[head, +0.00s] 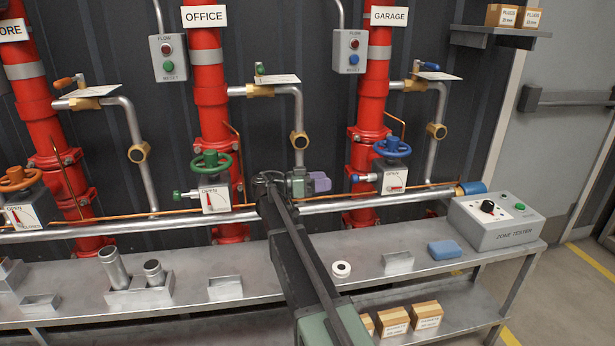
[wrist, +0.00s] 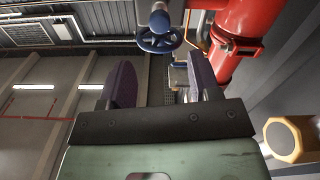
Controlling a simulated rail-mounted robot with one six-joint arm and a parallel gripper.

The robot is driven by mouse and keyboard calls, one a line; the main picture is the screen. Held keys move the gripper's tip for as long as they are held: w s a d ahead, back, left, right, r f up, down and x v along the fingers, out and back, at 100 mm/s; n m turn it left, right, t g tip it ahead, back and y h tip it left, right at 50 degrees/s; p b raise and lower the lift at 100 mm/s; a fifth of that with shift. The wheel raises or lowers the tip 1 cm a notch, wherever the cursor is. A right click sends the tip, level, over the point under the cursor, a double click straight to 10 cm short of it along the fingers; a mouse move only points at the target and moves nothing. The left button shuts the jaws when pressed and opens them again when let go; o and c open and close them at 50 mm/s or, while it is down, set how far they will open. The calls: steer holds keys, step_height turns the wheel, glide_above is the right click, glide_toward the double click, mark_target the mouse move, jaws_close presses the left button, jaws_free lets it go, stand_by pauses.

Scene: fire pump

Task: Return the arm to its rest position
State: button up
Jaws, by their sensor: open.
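My arm reaches from the bottom middle of the head view toward the pipes. My gripper (head: 320,182) is at its far end, between the OFFICE riser (head: 208,95) and the GARAGE riser (head: 370,95). In the wrist view my gripper (wrist: 162,85) has its two purple fingers wide apart, with nothing between them. Past the fingers in the wrist view shows the blue handwheel (wrist: 158,35). In the head view this blue handwheel (head: 392,148) sits on the GARAGE riser, right of my gripper and apart from it.
A steel bench (head: 440,280) runs below, with a white roll (head: 341,269), a blue block (head: 444,249) and the zone tester (head: 497,222). A horizontal steel pipe (head: 110,232) passes close to my gripper. A green handwheel (head: 211,164) is to its left. A shelf (head: 500,33) hangs upper right.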

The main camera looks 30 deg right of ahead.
steer(key=s+a+f+n+t+y, duration=0.1)
steer(key=s+a+f+n+y, duration=0.1)
steer(key=s+f+n+y, duration=0.1)
steer(key=s+a+f+n+t+y, duration=0.1)
steer(key=s+a+f+n+y, duration=0.1)
steer(key=s+a+f+n, duration=0.1)
steer(key=s+a+f+n+t+y, duration=0.1)
steer(key=s+a+f+n+y, duration=0.2)
steer(key=f+n, duration=0.3)
steer(key=shift+s+a+f+t+y, duration=0.1)
steer(key=shift+s+t+y, duration=0.05)
steer(key=shift+s, duration=0.25)
steer(key=shift+s+a+f+t+y, duration=0.1)
steer(key=shift+s+t+y, duration=0.05)
steer(key=shift+s, duration=0.25)
steer(key=s+a+f+n+t+y, duration=0.3)
steer(key=s+a+n+y, duration=0.5)
steer(key=s+a, duration=1)
step_height(320, 180, up, 22)
steer(key=w+m+g+p, duration=0.1)
steer(key=w+p, duration=0.1)
steer(key=p, duration=2.1)
steer(key=shift+w+a+y+p, duration=0.3)
steer(key=shift+w+a+p, duration=0.05)
steer(key=shift+a, duration=0.1)
